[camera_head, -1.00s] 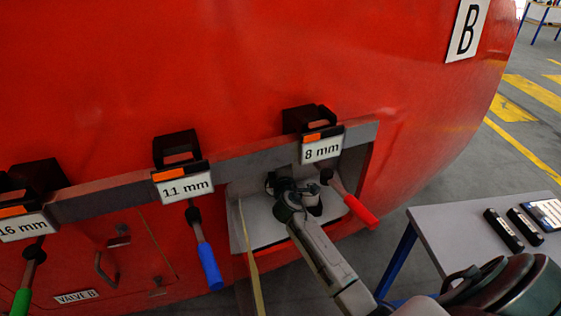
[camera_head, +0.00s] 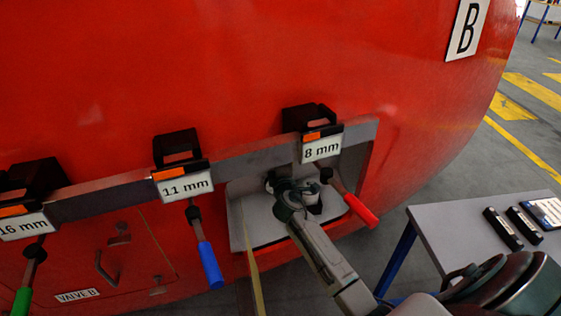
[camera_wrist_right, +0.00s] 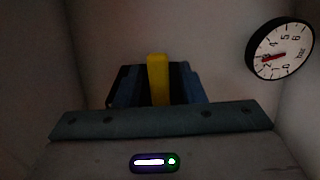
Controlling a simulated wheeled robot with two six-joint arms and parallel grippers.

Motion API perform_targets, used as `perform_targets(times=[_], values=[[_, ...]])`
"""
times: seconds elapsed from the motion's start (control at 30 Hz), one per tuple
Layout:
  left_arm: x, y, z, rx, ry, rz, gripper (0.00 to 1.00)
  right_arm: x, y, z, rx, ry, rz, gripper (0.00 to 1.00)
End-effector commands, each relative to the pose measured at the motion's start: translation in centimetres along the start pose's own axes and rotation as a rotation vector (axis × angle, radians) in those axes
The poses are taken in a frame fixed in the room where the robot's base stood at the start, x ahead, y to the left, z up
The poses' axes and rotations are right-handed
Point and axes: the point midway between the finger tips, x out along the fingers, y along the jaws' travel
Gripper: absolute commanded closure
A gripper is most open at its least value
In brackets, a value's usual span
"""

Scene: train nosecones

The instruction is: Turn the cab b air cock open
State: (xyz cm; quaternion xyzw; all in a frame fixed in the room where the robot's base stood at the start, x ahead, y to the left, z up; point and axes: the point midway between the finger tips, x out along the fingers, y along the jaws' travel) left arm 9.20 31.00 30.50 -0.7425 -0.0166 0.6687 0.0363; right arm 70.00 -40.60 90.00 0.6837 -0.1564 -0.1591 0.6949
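The air cock's yellow handle (camera_wrist_right: 158,78) stands upright in the right wrist view, inside a pale, dim recess. My right gripper (camera_wrist_right: 158,88) has a dark blue finger on each side of it, with no clear gap, so it looks shut on the handle. In the head view my right gripper's wrist (camera_head: 297,196) reaches into the opening low on the red nosecone (camera_head: 270,60), and the handle is hidden there. A round gauge (camera_wrist_right: 280,49) with a red needle is at the upper right of the wrist view. My left gripper is not in view.
Tools with red (camera_head: 361,210), blue (camera_head: 210,265) and green (camera_head: 21,302) handles hang from a grey rail (camera_head: 250,155) with size labels, close around my right arm. A grey table (camera_head: 450,235) with black items stands at the right.

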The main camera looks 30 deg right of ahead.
Motion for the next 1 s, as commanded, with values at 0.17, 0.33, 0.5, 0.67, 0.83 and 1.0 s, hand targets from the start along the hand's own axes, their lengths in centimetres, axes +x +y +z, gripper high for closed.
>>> perform_targets(times=[0.17,0.33,0.5,0.67,0.83,1.0], values=[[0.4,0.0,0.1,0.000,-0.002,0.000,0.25,-2.7,-0.2,0.0,0.002,0.001,-0.001,0.64],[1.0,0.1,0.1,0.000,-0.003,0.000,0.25,-6.3,-0.3,0.0,0.002,0.001,-0.002,0.64],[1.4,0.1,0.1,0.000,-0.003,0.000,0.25,-9.1,-0.3,-0.1,0.002,0.001,-0.002,0.64],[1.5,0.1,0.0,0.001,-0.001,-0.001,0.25,-10.3,-0.1,0.0,0.000,0.000,-0.001,0.64],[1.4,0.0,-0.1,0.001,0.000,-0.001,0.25,-10.6,-0.1,0.0,-0.001,0.000,-0.001,0.64],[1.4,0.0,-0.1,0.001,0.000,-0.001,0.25,-10.5,-0.1,0.0,-0.001,0.000,-0.001,0.64]])
